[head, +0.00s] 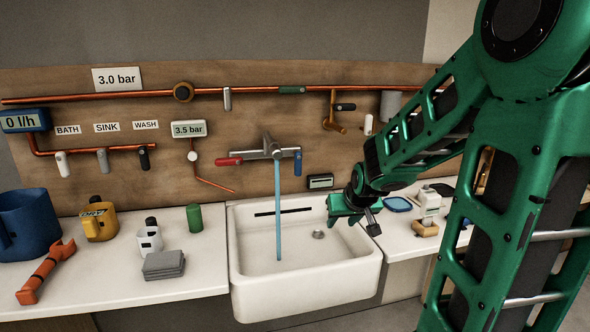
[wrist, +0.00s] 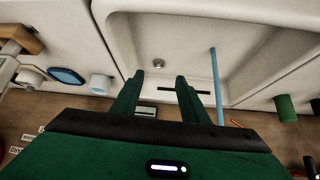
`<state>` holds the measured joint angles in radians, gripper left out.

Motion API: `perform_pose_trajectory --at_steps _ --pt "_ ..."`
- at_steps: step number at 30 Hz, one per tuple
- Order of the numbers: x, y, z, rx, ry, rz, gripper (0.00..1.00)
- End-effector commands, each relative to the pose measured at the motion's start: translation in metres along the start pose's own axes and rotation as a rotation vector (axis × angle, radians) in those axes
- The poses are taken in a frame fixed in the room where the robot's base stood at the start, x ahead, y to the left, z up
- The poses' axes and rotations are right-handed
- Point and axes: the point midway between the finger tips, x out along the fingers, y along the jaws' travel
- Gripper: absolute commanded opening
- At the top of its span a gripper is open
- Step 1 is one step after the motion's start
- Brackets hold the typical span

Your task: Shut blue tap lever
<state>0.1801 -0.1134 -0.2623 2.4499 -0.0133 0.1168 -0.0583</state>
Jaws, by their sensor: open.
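The blue tap lever (head: 298,163) hangs straight down at the right end of the grey mixer tap (head: 268,152) on the wooden wall board. The red lever (head: 229,161) points left at the tap's other end. A blue stream of water (head: 278,210) runs from the spout into the white sink (head: 243,275); it also shows in the wrist view (wrist: 216,90). My gripper (head: 354,226) is open and empty over the sink's right side, right of and below the blue lever, apart from it. Its two fingers (wrist: 160,75) show in the wrist view, where I cannot make out the lever.
A small dark display box (head: 320,181) sits behind the sink, between the lever and my gripper. A blue dish (head: 397,204) lies on the right. Copper pipes cross the board above.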

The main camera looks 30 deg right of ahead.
Motion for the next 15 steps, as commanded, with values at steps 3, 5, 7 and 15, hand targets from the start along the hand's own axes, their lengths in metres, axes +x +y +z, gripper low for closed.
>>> perform_pose_trajectory --at_steps 3,5,7,15 --pt "0.034 -0.013 -0.047 -0.027 0.161 -0.019 0.41" --pt "0.046 -0.021 -0.07 -0.036 0.248 -0.029 0.41" --pt "0.059 -0.029 -0.096 -0.045 0.349 -0.041 0.41" --pt "0.088 -0.058 -0.167 -0.053 0.704 -0.085 0.41"
